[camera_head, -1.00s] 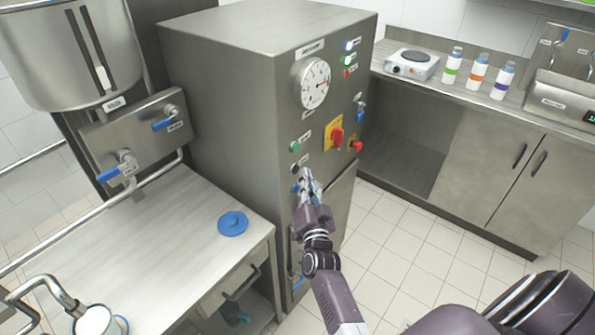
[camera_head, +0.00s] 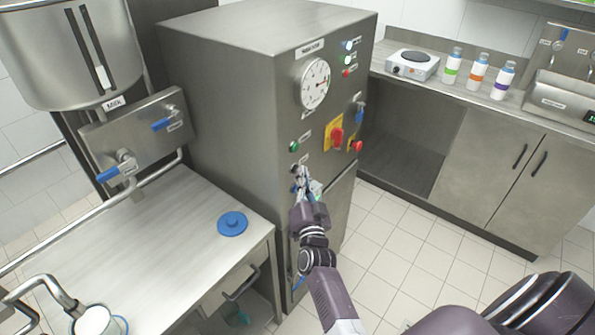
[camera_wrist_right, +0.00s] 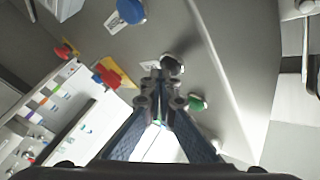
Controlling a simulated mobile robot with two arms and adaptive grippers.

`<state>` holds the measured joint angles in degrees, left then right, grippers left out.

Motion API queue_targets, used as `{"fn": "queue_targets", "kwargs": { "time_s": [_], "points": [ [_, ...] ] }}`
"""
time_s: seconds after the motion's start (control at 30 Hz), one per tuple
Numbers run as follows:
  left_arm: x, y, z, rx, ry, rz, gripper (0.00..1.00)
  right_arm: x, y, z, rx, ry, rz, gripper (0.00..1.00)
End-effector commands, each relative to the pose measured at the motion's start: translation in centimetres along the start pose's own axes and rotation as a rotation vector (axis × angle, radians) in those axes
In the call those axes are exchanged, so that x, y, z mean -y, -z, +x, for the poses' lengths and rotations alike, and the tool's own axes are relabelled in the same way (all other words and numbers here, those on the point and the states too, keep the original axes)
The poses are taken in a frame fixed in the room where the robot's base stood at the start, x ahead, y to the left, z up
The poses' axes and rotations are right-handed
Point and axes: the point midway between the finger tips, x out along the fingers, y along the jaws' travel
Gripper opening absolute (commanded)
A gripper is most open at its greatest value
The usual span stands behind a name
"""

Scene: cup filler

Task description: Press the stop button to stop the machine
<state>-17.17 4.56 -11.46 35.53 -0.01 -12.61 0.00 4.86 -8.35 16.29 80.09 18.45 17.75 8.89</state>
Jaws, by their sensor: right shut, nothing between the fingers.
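The machine (camera_head: 225,95) is a grey metal cabinet with controls on its front panel. A black button (camera_head: 294,168) sits low on the panel, below a green button (camera_head: 293,147); their labels are too small to read. My right gripper (camera_head: 300,178) is shut and empty, its fingertips close beside the black button. In the right wrist view, the shut fingertips (camera_wrist_right: 160,78) are just next to the black button (camera_wrist_right: 172,65), with the green button (camera_wrist_right: 197,103) to the right. I cannot tell whether they touch the black button. My left gripper is not in view.
A red rotary switch on a yellow plate (camera_head: 334,136) and a red button (camera_head: 356,147) are to the right on the panel. A blue knob (camera_wrist_right: 131,11) shows in the wrist view. A steel table (camera_head: 165,225) with a blue lid (camera_head: 232,223) stands left.

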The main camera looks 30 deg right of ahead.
Motion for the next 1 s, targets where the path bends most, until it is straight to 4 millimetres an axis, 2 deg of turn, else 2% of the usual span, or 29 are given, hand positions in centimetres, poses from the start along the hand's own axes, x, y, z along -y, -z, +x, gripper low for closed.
{"fn": "queue_targets", "kwargs": {
  "time_s": [0.3, 1.0],
  "points": [
    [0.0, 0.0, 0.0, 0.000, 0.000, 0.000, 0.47, 0.1, -0.1, 0.1, 0.001, 0.001, 0.000, 0.00],
    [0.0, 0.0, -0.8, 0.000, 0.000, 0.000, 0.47, -0.8, 0.9, -1.1, 0.000, 0.000, -0.001, 0.00]
  ]
}}
